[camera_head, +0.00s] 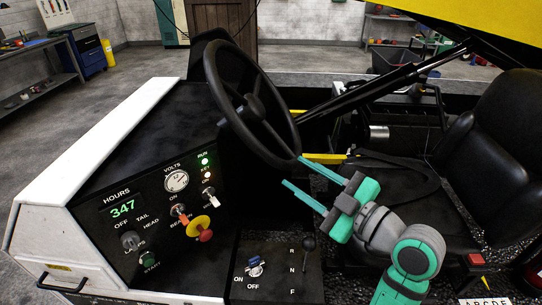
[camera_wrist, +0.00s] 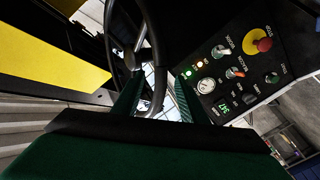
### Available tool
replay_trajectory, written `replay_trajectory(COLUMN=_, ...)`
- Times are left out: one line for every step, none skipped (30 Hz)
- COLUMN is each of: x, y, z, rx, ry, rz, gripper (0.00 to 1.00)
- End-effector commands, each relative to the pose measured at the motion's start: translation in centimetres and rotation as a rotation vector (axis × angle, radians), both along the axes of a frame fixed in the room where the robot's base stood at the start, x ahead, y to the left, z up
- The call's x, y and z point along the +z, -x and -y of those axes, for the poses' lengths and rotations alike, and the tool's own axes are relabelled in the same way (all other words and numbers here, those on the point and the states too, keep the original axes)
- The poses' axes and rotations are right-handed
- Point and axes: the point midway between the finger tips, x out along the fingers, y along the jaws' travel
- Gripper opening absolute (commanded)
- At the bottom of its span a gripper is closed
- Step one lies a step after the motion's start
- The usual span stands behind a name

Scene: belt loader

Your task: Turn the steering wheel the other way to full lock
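The black steering wheel (camera_head: 256,106) stands tilted above the dark control panel, left of the seat. My gripper (camera_head: 292,171) reaches in from the lower right, its two teal fingers spread apart at the wheel's lower rim. In the wrist view the rim (camera_wrist: 158,88) shows between the fingers of my gripper (camera_wrist: 156,95), with gaps beside it. The gripper is open; whether a finger touches the rim I cannot tell.
The control panel (camera_head: 128,232) left of the wheel carries lit lamps, a gauge, switches and a red-and-yellow stop button (camera_head: 201,231). An F-N-R lever (camera_head: 308,245) stands below my gripper. The black seat (camera_head: 500,130) is on the right. Black struts cross behind the wheel.

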Motion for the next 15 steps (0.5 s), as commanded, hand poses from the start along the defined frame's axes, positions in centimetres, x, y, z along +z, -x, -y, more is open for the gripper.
replay_trajectory(x=0.0, y=-0.4, z=-0.4, rx=0.003, ry=0.001, rz=-0.001, gripper=0.39)
replay_trajectory(x=0.0, y=-0.7, z=-0.7, rx=0.004, ry=0.0, rz=0.0, gripper=0.39)
replay_trajectory(x=0.0, y=-1.1, z=-1.1, rx=0.004, ry=0.0, rz=0.0, gripper=0.39)
replay_trajectory(x=0.0, y=-1.4, z=-1.4, rx=0.004, ry=0.0, rz=0.0, gripper=0.39)
replay_trajectory(x=0.0, y=-1.8, z=-1.7, rx=0.004, ry=0.001, rz=0.0, gripper=0.39)
replay_trajectory(x=0.0, y=-2.3, z=-2.2, rx=0.004, ry=0.0, rz=0.0, gripper=0.39)
replay_trajectory(x=0.0, y=-2.8, z=-2.6, rx=0.005, ry=0.0, rz=0.002, gripper=0.39)
replay_trajectory(x=0.0, y=-3.2, z=-2.9, rx=0.004, ry=0.0, rz=0.001, gripper=0.39)
replay_trajectory(x=0.0, y=-3.7, z=-3.4, rx=0.005, ry=0.001, rz=0.002, gripper=0.39)
replay_trajectory(x=0.0, y=-4.2, z=-3.7, rx=0.004, ry=0.0, rz=0.003, gripper=0.39)
replay_trajectory(x=0.0, y=-4.6, z=-4.0, rx=0.003, ry=0.001, rz=0.002, gripper=0.39)
replay_trajectory(x=0.0, y=-5.1, z=-4.5, rx=0.005, ry=0.001, rz=0.002, gripper=0.39)
replay_trajectory(x=0.0, y=-5.4, z=-4.8, rx=0.003, ry=0.001, rz=0.002, gripper=0.39)
replay_trajectory(x=0.1, y=-5.8, z=-5.0, rx=0.002, ry=0.001, rz=0.004, gripper=0.39)
replay_trajectory(x=0.1, y=-6.2, z=-5.4, rx=0.003, ry=0.001, rz=0.003, gripper=0.39)
